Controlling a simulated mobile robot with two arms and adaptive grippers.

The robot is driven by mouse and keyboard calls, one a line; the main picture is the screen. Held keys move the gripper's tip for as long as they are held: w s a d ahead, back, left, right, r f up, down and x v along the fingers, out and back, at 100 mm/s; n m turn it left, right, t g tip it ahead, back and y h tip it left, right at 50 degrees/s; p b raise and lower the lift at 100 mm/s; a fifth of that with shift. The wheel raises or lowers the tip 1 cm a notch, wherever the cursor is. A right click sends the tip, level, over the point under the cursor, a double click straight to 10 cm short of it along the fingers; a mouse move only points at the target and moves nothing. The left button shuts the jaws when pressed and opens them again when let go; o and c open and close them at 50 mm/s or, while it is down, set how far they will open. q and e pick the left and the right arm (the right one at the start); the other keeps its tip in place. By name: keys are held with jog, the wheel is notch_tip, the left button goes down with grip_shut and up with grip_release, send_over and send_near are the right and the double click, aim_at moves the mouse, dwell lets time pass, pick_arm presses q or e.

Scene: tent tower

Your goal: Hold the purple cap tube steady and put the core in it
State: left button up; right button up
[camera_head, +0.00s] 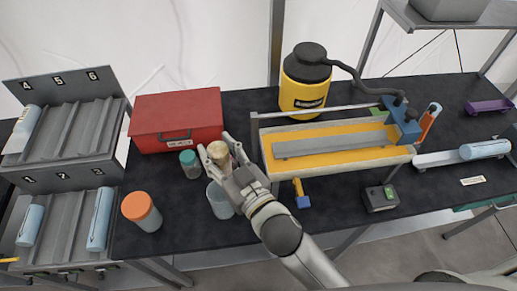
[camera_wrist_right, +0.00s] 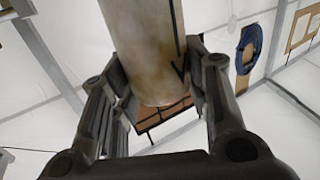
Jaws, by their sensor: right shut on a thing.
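The core (camera_head: 219,151) is a pale tan cylinder held in my right gripper (camera_head: 222,161). In the right wrist view the core (camera_wrist_right: 148,50) stands between the two fingers (camera_wrist_right: 155,95), with a dark arrow line down its side. An open, pale bluish tube (camera_head: 220,200) stands on the dark bench just below the gripper. The core is above and slightly behind the tube in the picture, apart from it. The gripper hides part of the tube. No purple cap shows on it. My left gripper is not in view.
An orange-capped jar (camera_head: 141,211) and a teal-capped jar (camera_head: 190,164) stand left of the tube. Behind are a red case (camera_head: 178,112) and a yellow canister (camera_head: 305,85). A yellow tray (camera_head: 345,165) is to the right, a numbered rack (camera_head: 75,130) at left.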

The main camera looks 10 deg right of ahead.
jog(key=shift+a+f+n+y, duration=0.15)
jog(key=shift+a+y, duration=0.05)
jog(key=shift+a, duration=0.25)
jog(key=shift+a+f+n+y, duration=0.1)
jog(key=shift+a+n+y, duration=0.1)
jog(key=shift+a, duration=0.2)
jog(key=shift+a+f, duration=0.1)
jog(key=shift+f, duration=2.3)
